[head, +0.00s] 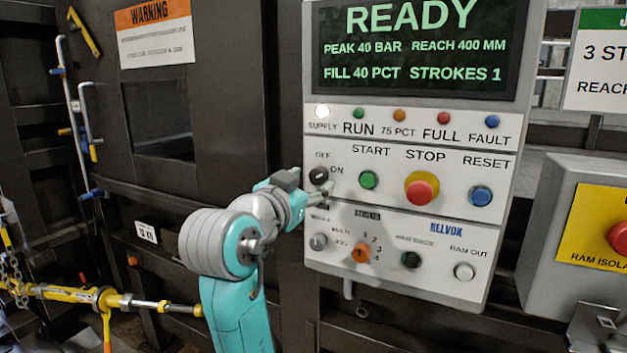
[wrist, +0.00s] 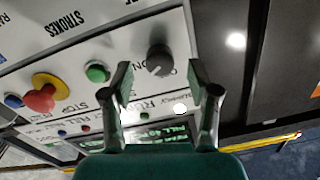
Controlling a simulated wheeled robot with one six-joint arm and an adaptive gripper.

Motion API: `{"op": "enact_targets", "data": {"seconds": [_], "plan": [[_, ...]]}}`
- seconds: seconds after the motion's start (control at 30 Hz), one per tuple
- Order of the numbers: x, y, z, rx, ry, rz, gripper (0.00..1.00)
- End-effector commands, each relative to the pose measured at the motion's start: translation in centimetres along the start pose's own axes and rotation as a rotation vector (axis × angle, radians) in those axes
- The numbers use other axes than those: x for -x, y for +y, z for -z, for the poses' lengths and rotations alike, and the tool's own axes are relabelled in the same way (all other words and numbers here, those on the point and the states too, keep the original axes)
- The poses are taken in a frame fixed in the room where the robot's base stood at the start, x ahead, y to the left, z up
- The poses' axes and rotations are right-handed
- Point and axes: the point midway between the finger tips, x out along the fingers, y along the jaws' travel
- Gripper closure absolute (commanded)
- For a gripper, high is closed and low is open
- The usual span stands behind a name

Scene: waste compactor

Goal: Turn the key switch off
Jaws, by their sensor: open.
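The key switch (head: 319,175) is a small dark round knob at the left of the white control panel (head: 340,262), with OFF above it and ON to its right. Which mark it points to is hard to tell. The switch also shows in the wrist view (wrist: 159,60), ahead of and between my fingertips, with a small notch on its lower edge. My gripper (head: 312,194) is just in front of the panel, by the switch. In the wrist view my gripper (wrist: 160,80) is open and empty, its fingers apart on either side of the knob's line, with no clear contact.
A green START button (head: 369,180), red STOP button (head: 421,190) and blue RESET button (head: 480,196) sit right of the switch. Below are a grey knob (head: 318,242) and an orange selector (head: 361,252). The screen (head: 415,45) reads READY.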

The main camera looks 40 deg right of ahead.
Motion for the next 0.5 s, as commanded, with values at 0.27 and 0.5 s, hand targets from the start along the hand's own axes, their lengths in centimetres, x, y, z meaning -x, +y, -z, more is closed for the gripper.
{"op": "enact_targets", "data": {"seconds": [0.27, 0.5], "plan": [[-2.4, 0.0, 0.0, 0.001, 0.001, 0.0, 0.4], [-2.6, 0.0, 0.0, 0.001, 0.001, 0.001, 0.4]]}}
